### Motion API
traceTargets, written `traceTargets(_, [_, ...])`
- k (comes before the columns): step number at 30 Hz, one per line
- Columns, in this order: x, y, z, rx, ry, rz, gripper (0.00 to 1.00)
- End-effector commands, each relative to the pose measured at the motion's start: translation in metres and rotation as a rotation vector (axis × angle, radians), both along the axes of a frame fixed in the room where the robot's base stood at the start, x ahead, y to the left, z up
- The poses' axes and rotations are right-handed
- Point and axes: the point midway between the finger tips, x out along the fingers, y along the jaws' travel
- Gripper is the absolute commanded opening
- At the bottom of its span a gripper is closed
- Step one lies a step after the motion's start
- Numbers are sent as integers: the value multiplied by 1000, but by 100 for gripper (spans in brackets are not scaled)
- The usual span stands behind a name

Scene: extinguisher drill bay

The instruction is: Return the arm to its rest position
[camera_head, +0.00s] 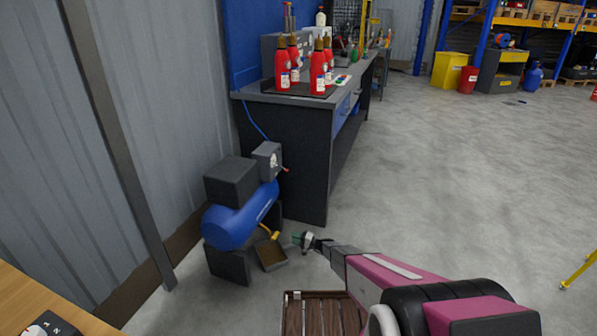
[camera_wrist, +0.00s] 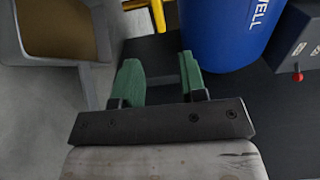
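My arm reaches forward from the lower right in the head view, pink and black, stretched out low above the floor. My gripper (camera_head: 301,240) is at its far end, just right of the blue compressor (camera_head: 240,217). In the wrist view my gripper (camera_wrist: 160,76) shows two green fingers standing apart, with nothing held between them. The compressor's blue tank (camera_wrist: 226,32) is beyond the right finger, and a yellow part (camera_wrist: 157,14) shows beyond the fingers at the top.
An open grey tray with a brown inside (camera_head: 271,254) stands beside the compressor. A slatted wooden crate (camera_head: 322,314) is below my arm. A dark workbench (camera_head: 297,150) carries several red extinguishers (camera_head: 318,68). A wooden surface (camera_head: 30,305) is at lower left. Open floor (camera_head: 460,180) lies to the right.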

Motion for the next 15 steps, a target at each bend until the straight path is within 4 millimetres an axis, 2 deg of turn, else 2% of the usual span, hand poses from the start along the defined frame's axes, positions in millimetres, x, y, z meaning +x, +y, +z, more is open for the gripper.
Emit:
traceTargets(5, [-23, -2, 36, -66, 9, 61, 38])
traceTargets(11, [-81, -14, 112, -267, 45, 204, 38])
traceTargets(15, [-131, -33, 166, -459, 82, 295, 38])
